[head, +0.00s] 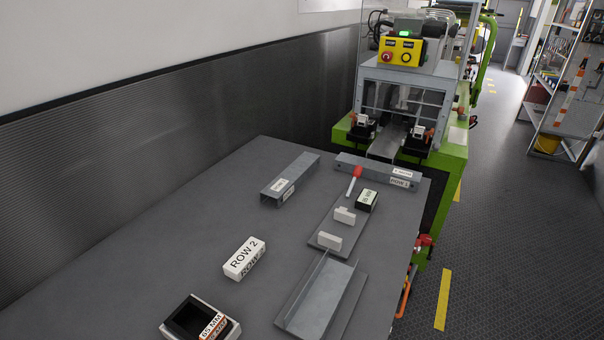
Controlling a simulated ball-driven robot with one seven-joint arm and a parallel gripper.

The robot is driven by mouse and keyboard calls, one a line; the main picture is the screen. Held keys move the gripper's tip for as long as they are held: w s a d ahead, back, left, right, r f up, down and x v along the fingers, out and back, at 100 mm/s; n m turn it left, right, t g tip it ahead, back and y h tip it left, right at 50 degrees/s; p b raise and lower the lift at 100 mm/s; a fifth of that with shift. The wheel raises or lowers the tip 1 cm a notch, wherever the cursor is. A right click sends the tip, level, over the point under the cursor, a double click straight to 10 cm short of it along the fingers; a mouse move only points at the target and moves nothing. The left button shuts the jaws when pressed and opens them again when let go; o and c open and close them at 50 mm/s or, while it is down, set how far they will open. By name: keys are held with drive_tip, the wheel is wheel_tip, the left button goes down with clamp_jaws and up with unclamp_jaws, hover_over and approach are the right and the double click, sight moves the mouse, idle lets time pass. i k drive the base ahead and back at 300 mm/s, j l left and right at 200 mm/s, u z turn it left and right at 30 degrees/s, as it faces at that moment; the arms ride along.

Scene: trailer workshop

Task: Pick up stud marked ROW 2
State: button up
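A second grey stud (360,168) lies across the back right of the table. Its front label seems to begin with "ROW", but the number is too small to be sure of. A wide open channel piece (320,298) lies at the front right. My gripper is not in view.
A black open box (187,318) with a white rim stands at the front. A flat plate (340,222) holds white blocks, with a red-capped marker (354,180) and black box (367,201) nearby. A green machine (405,120) stands behind. Floor is open on the right.

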sight(293, 177)
drive_tip(key=i+l, duration=0.25)
drive_tip(key=l, duration=0.15)
drive_tip(key=i+l, duration=0.2)
drive_tip(key=l, duration=0.2)
drive_tip(key=i+l, duration=0.25)
drive_tip(key=l, duration=0.15)
drive_tip(key=i+l, duration=0.25)
drive_tip(key=l, duration=0.2)
drive_tip(key=i+l, duration=0.2)
drive_tip(key=l, duration=0.2)
drive_tip(key=i+l, duration=0.2)
drive_tip(key=l, duration=0.15)
drive_tip(key=i+l+u, duration=0.1)
drive_tip(key=l, duration=0.2)
drive_tip(key=i+l, duration=0.4)
drive_tip(key=l, duration=0.25)
drive_tip(key=i+l+u, duration=0.1)
drive_tip(key=l, duration=0.25)
drive_tip(key=i+l, duration=0.25)
drive_tip(key=l+u, duration=0.05)
drive_tip(key=l, duration=0.05)
